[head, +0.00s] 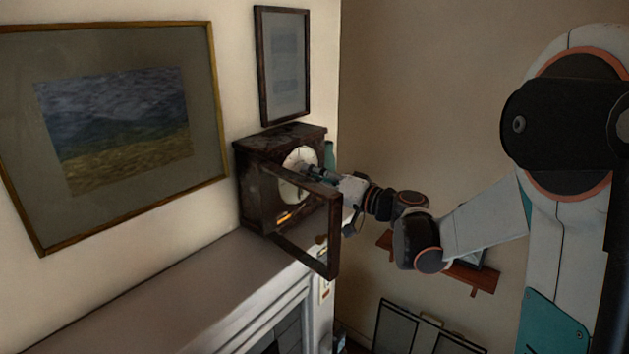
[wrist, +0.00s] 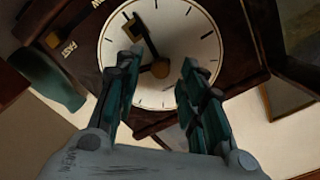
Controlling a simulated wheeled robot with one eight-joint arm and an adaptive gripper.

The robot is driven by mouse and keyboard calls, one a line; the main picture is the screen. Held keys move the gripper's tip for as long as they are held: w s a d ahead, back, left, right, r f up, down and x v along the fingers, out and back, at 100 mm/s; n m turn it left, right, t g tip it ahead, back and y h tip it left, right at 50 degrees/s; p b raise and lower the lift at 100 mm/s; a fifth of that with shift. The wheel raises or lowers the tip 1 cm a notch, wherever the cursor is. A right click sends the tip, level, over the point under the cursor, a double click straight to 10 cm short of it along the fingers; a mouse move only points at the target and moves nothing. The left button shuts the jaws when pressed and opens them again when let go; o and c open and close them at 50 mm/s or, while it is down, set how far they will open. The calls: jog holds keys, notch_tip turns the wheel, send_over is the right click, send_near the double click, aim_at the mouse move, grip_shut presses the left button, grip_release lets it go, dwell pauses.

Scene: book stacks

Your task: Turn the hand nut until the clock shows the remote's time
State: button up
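The dark wooden clock (head: 256,197) stands on the mantel with its framed glass door (head: 335,235) swung open. Its white dial (head: 296,160) is partly hidden by my gripper in the head view. In the wrist view the dial (wrist: 182,25) looks rotated, and a dark clock hand (wrist: 134,27) points to the upper left. The round hand nut (wrist: 160,69) shows at the dial's middle. My gripper (wrist: 163,59) is open, with one finger on each side of the nut and no clear contact. The exact time is unclear. I cannot make out a remote.
The open door stands close beside my wrist. The mantel (head: 185,285) is clear at its left. A gold-framed picture (head: 120,120) and a dark-framed one (head: 284,65) hang on the wall. A wooden shelf (head: 470,277) is below my arm, and a teal vase (wrist: 50,80) is beside the clock.

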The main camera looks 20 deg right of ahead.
jog(key=v, duration=1.2)
